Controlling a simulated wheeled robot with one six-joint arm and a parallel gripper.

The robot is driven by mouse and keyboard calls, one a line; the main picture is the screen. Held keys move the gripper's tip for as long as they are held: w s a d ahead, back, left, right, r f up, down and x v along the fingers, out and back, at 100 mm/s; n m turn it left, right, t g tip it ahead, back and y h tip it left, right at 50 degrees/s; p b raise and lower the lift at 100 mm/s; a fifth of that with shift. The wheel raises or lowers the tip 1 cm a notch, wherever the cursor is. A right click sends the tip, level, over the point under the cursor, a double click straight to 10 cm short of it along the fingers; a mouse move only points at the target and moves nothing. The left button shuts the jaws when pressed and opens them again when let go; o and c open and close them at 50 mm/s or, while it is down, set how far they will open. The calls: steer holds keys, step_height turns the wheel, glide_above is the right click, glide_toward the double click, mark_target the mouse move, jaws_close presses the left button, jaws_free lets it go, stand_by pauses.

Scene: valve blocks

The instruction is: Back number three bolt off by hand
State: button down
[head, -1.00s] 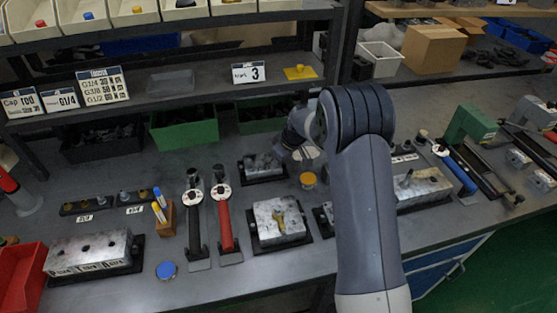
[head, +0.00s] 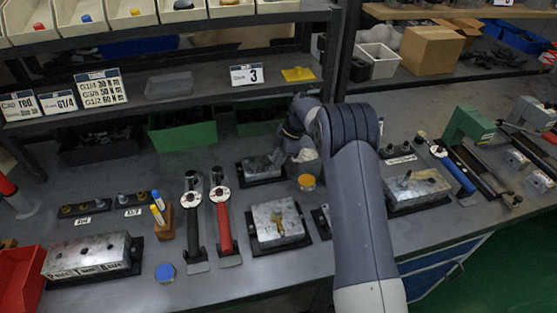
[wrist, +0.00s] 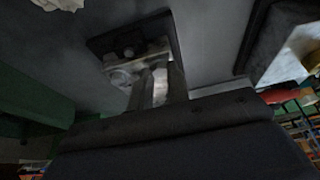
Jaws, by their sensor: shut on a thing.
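A small grey metal block (head: 262,167) on a dark base plate sits at the back middle of the bench. In the wrist view the same block (wrist: 118,62) shows rounded bolt heads or ports on its face. My gripper (wrist: 160,72) reaches that block with its two fingers close together, shut on what looks like a bolt. The gripped part is mostly hidden between the fingertips. In the head view my gripper (head: 281,155) is at the block's right side, partly hidden by my arm. I cannot read any bolt number on the block.
An amber-topped jar (head: 306,182) stands close to my gripper. A green bin (head: 182,135) is behind.

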steer(key=shift+w+n, duration=0.1)
steer(key=shift+n, duration=0.5)
steer(key=c, duration=1.3)
jaws_free()
steer(key=b+v, duration=0.1)
steer(key=v, duration=0.9)
steer(key=shift+w+r, duration=0.15)
steer(key=shift+r, duration=0.25)
steer(key=shift+f, duration=0.1)
